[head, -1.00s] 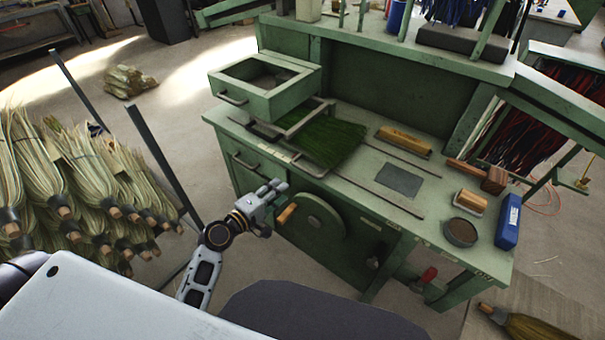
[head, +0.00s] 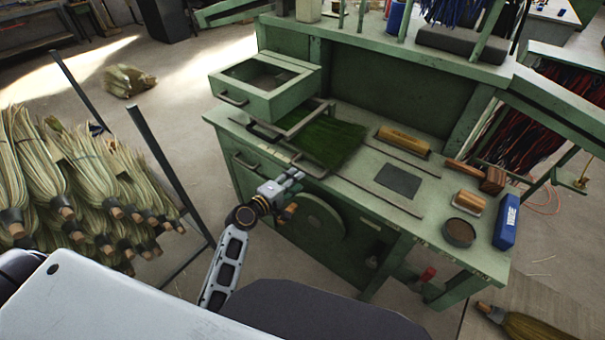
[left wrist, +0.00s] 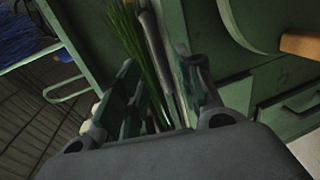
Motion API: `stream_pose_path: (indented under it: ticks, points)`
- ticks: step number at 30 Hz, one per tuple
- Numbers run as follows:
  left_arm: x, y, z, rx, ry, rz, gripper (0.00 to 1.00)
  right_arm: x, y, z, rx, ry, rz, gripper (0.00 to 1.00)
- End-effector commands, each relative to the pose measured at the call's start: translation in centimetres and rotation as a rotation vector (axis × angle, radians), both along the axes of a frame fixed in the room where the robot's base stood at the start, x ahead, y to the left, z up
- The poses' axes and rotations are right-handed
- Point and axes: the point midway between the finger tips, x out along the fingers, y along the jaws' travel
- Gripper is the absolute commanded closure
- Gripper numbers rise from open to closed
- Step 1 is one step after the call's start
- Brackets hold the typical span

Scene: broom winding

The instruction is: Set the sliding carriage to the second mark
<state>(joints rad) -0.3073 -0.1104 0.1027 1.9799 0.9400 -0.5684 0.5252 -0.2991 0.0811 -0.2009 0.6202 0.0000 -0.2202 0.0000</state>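Small pale labels run along the bench's front edge, too small to read. My right gripper is not in view.
A green open-topped box (head: 265,84) with a handle stands above the bench's left end. A wooden crank handle (head: 287,213) sticks out near my gripper. A mallet (head: 478,176), dark tin (head: 461,232) and blue box (head: 507,222) are at right.

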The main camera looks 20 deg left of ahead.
Motion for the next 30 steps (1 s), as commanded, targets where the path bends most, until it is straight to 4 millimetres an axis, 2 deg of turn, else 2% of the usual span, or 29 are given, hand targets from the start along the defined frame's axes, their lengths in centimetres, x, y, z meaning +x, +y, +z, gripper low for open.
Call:
stream_pose_path:
  ticks: [15,30]
  points:
    - [4.0,-1.4,-0.9,0.0,0.0,0.001,0.65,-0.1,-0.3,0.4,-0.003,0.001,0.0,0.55]
    - [4.8,-1.7,-1.1,0.0,0.0,0.001,0.65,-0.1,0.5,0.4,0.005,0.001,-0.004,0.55]
